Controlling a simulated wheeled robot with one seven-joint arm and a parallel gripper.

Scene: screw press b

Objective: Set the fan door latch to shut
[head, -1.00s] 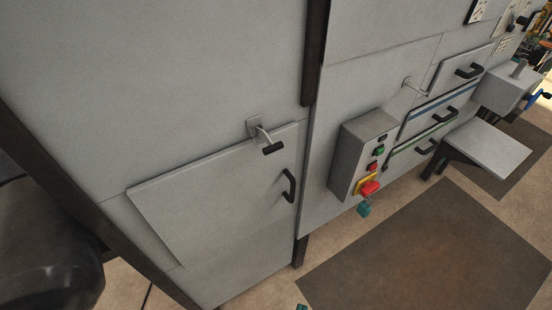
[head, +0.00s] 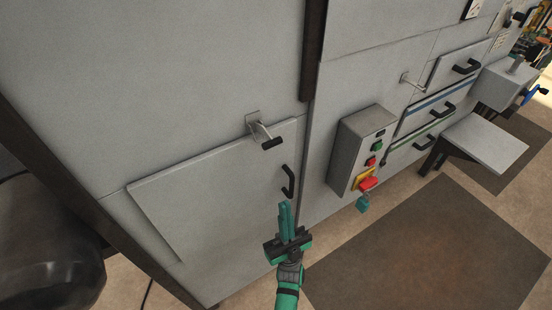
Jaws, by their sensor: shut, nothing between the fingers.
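The fan door (head: 205,195) is a grey panel low on the cabinet, with a black bow handle (head: 289,181) near its right edge. The fan door latch (head: 262,133) is a metal lever with a black grip at the door's top edge. Its plate sits on the cabinet above the door and the lever slants down to the right. My green gripper (head: 285,206) is at the lower middle, below the door handle and latch, in front of the door's lower right. Its fingers are together and empty, pointing up. It looks apart from the latch.
A grey control box (head: 361,150) with buttons and a red and yellow switch juts out to the right. Beyond it are drawers with black handles (head: 443,110) and a grey shelf (head: 485,143). A brown mat (head: 430,255) lies on the open floor at lower right.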

